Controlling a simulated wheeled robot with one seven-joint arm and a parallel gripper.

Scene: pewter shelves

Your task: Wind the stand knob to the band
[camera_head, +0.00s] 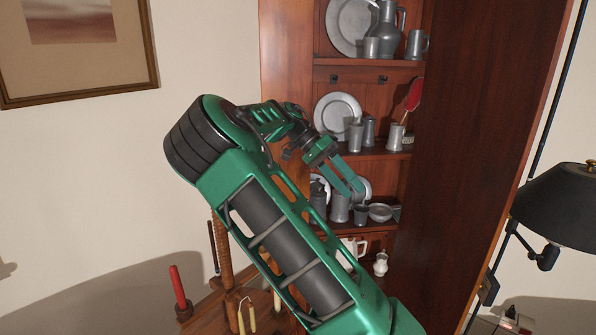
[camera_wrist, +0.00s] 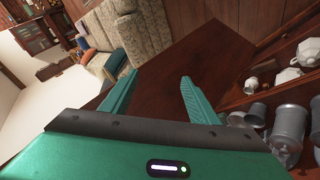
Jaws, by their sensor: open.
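A wooden stand (camera_head: 222,258) with a screw-like post and several candles, one of them red (camera_head: 178,287), stands at the lower left of the head view, partly behind my arm. I cannot make out its knob or a band for certain. My gripper (camera_head: 350,188) is away from the stand, up and to its right, in front of the cabinet's lower pewter shelf. In the wrist view, my gripper (camera_wrist: 156,84) has its two teal fingers apart with nothing between them. The stand does not clearly show there.
The wooden cabinet (camera_head: 465,130) holds pewter plates, mugs and jugs on its shelves. A red item (camera_head: 413,94) is on the middle shelf. A black lamp (camera_head: 560,205) stands at the right. A patterned sofa (camera_wrist: 118,32) shows in the wrist view.

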